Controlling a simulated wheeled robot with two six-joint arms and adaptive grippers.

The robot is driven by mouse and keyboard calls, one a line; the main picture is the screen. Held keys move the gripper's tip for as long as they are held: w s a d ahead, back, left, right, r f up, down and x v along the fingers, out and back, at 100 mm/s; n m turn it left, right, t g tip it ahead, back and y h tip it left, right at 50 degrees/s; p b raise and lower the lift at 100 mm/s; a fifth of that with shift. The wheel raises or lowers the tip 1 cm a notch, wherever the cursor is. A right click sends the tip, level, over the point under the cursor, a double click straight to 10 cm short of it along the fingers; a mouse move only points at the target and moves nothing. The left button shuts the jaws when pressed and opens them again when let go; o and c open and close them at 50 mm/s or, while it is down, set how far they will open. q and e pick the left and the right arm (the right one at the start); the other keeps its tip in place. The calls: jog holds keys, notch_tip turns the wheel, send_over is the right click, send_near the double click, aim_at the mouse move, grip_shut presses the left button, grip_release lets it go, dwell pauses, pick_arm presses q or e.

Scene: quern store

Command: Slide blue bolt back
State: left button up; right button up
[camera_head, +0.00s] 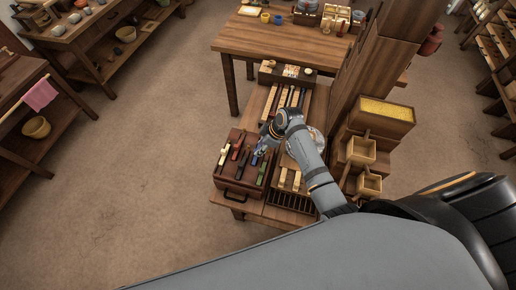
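A dark red-brown box (233,186) with a handle on its front sits at the near left of a low wooden bench. Several coloured bolts lie side by side on its top: a yellowish one (223,155), red ones, a blue one (255,159) and a green one (262,172). My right gripper (261,152) is over the far right part of the box top, at the blue bolt. Its fingers are small and dark here, and partly cover the bolt's far end. I cannot tell whether they touch it or how far apart they are. My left gripper is not in view.
Pale wooden bars (290,179) and a slotted rack (290,200) lie right of the box. Behind is a row of light and dark strips (284,101). Stepped wooden hoppers (361,150) and a tall cabinet stand close on the right. The floor left is clear.

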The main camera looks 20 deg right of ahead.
jog(key=x, duration=0.3)
jog(key=shift+a, duration=0.1)
jog(key=shift+f, duration=0.2)
jog(key=shift+c, duration=0.6)
grip_shut()
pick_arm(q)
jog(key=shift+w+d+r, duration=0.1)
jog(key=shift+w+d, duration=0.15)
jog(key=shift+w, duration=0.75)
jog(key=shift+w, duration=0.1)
